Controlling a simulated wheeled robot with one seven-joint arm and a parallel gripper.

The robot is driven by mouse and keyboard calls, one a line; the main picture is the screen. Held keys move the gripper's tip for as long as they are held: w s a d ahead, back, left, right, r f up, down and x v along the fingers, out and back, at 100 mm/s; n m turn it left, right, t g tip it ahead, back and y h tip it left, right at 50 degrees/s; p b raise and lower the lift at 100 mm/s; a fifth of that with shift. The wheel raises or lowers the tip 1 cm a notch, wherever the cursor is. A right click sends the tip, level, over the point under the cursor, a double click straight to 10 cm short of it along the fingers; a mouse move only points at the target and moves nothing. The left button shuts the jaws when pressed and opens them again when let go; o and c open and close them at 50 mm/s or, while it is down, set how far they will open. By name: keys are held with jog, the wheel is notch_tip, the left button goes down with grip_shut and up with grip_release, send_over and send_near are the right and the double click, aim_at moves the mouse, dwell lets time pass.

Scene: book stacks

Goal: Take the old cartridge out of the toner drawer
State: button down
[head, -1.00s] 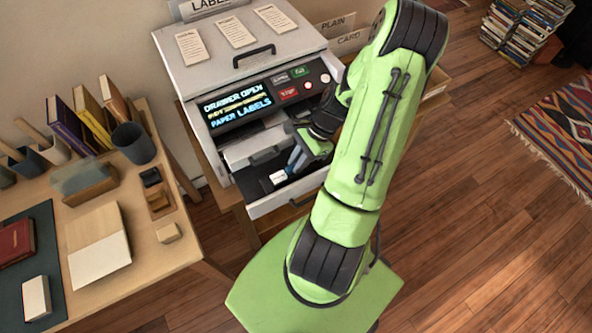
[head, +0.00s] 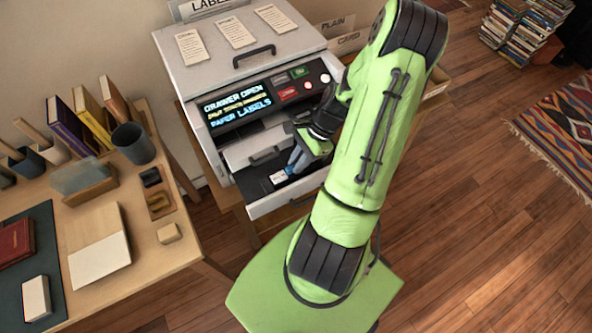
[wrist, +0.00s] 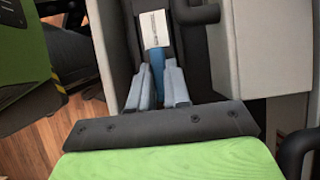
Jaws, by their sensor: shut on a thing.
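The old cartridge is a dark block with a white label (head: 279,177) and a blue tab (wrist: 158,76). It lies in the open toner drawer (head: 290,197) at the front of the grey label machine. In the wrist view its label (wrist: 154,29) is just beyond my fingertips. My gripper (wrist: 157,68) is shut on the cartridge by its blue tab, with a pale finger on each side. In the head view my gripper (head: 296,160) reaches down into the drawer. Much of the cartridge's dark body blends with the drawer's dark inside.
A grey tray with a dark handle (head: 263,156) sits just above the drawer. The machine's screen (head: 236,106) reads "DRAWER OPEN". A wooden desk (head: 165,250) with a dark cup (head: 133,143) and books stands at left. The floor at right is largely clear.

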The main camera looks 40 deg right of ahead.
aim_at(290, 168)
jog(key=shift+r, duration=0.2)
dwell(0.5)
jog(key=shift+r+p, duration=1.55)
jog(key=shift+p, duration=0.25)
jog(key=shift+r, duration=0.15)
